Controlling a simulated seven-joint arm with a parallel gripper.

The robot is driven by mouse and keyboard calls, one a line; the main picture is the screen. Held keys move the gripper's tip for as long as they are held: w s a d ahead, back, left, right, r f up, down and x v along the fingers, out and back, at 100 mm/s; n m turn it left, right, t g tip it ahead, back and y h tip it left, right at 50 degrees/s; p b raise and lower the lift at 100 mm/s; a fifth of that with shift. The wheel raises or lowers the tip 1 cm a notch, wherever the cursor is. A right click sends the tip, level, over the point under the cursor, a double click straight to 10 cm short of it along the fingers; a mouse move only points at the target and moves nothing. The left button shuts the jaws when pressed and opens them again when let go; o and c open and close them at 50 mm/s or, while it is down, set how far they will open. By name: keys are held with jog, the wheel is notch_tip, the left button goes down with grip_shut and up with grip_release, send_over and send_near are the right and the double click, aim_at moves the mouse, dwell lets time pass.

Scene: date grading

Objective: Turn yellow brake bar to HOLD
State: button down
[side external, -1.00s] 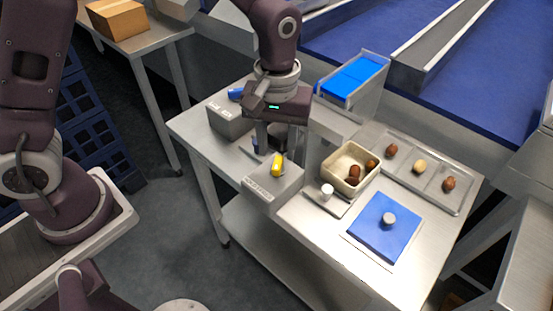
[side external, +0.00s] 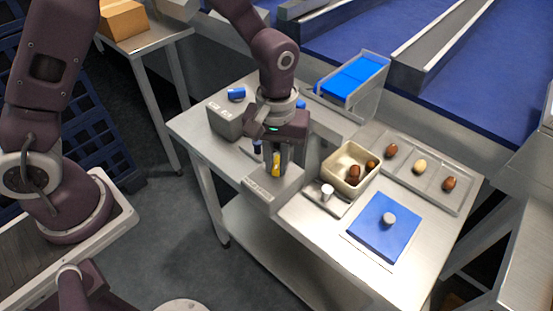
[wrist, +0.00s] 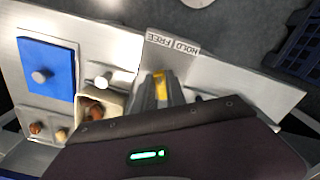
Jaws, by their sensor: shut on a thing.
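The yellow brake bar (side external: 276,166) sits on top of a grey box (side external: 262,190) at the table's front left edge. In the wrist view the yellow bar (wrist: 159,84) shows between my two fingers, and the box carries a label (wrist: 172,42) reading HOLD and FREE. My gripper (side external: 276,170) points down over the box and is shut on the yellow bar. The fingers hide much of the bar, so its exact angle against the label is hard to tell.
A cream bin (side external: 349,165) with dates stands right of the box, near a white knob (side external: 327,191). A blue pad (side external: 386,226) with a grey knob lies farther right. A tray (side external: 420,172) with several dates lies behind. A grey block (side external: 228,120) stands at the left.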

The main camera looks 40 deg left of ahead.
jog(key=shift+m, duration=0.3)
jog(key=m, duration=0.5)
jog(key=shift+a+m, duration=0.25)
jog(key=shift+m, duration=0.05)
jog(key=m, duration=0.5)
jog(key=shift+a+m, duration=0.25)
jog(key=shift+m, duration=0.05)
jog(key=c, duration=1.4)
grip_release()
jog(key=shift+o, duration=0.2)
notch_tip(320, 180, up, 7)
jog(key=shift+r, duration=0.1)
